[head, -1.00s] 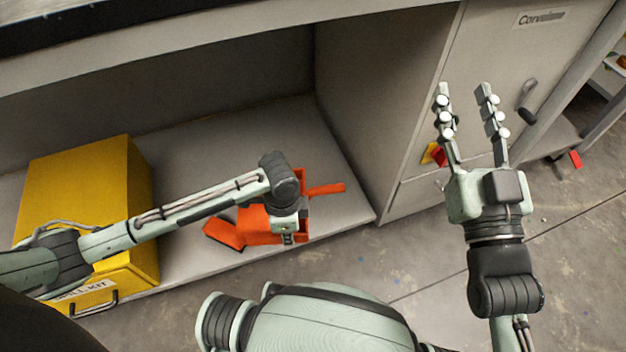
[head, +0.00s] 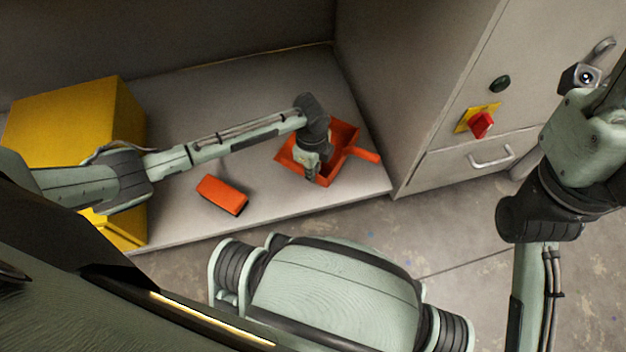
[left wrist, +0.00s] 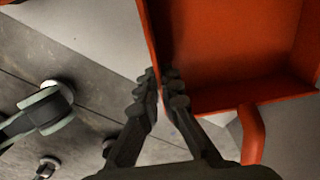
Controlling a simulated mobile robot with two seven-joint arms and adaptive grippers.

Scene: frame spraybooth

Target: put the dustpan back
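The orange-red dustpan (head: 343,138) is on or just above the grey shelf, its handle pointing right; I cannot tell whether it touches the shelf. My left gripper (head: 312,175) is at its near side. In the left wrist view, the fingers (left wrist: 161,78) are closed together on the side wall of the dustpan (left wrist: 235,45), with its handle at the lower right. My right gripper (head: 580,120) is at the right edge of the head view, in front of the cabinet, and its fingers do not show clearly.
An orange block (head: 222,195) lies on the shelf (head: 270,215), left of the dustpan. A yellow box (head: 65,125) stands at the left, partly behind my left arm. The cabinet side wall (head: 400,80) is close to the right of the dustpan. A red knob (head: 481,124) is on the cabinet front.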

